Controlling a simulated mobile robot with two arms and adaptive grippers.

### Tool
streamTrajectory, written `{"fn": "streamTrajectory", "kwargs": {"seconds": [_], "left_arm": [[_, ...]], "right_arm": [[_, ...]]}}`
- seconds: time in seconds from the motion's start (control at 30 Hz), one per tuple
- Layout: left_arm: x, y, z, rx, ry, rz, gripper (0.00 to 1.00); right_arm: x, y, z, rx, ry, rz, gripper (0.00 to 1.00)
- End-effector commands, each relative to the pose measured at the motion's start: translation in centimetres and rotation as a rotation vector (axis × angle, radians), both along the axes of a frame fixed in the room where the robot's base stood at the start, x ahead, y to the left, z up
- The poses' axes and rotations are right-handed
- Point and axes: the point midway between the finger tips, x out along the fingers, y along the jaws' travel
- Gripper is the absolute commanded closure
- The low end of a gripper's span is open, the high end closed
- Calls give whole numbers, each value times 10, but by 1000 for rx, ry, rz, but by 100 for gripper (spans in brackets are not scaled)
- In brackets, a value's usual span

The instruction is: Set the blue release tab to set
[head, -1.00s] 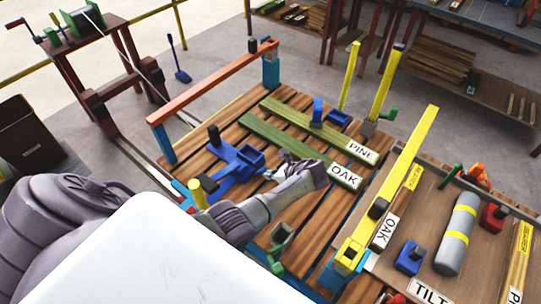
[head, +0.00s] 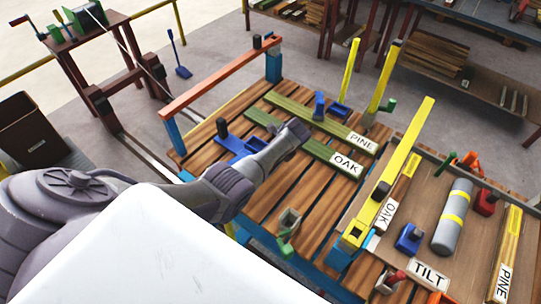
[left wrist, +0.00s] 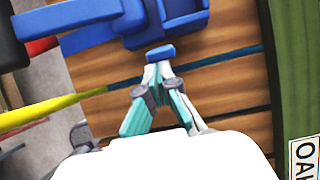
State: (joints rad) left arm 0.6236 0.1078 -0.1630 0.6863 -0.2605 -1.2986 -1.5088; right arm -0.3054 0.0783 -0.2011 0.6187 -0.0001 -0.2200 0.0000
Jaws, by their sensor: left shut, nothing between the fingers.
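A blue fixture (head: 233,142) with a lever arm and a dark knob sits on the slatted wooden deck in the head view, partly covered by my left arm. In the left wrist view the fixture's bracket (left wrist: 165,25) fills the top, with a small blue tab (left wrist: 160,53) at its near end, likely the release tab. My left gripper (left wrist: 158,70) is shut and empty, its fingertips just short of the tab or touching it; I cannot tell which. In the head view its fingers are hidden by my arm. My right gripper is not in view.
Green boards lie beside the fixture, near the OAK label (head: 346,165). A second blue piece (head: 319,106) stands farther back. An orange rail (head: 215,80) spans the left side and a yellow beam (head: 392,175) the right. A thin yellow rod (left wrist: 45,115) runs left of my gripper.

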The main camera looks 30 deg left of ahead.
Motion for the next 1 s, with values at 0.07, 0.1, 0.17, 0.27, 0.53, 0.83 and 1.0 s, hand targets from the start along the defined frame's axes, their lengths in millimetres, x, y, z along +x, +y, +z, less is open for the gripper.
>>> {"fn": "streamTrajectory", "kwargs": {"seconds": [0.07,0.1,0.17,0.27,0.53,0.83,1.0], "left_arm": [[1,5,7,-51,4,2,100],[1,7,7,-76,5,2,100],[1,9,8,-110,8,1,100],[1,6,4,-104,9,-2,100],[1,6,8,-102,9,-2,100],[0,6,20,-101,10,-2,100],[0,6,19,-101,9,-1,100]], "right_arm": [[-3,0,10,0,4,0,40],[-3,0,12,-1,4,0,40],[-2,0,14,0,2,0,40],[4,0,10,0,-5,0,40],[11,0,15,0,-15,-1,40],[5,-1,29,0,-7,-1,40],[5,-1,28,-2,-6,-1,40]]}}
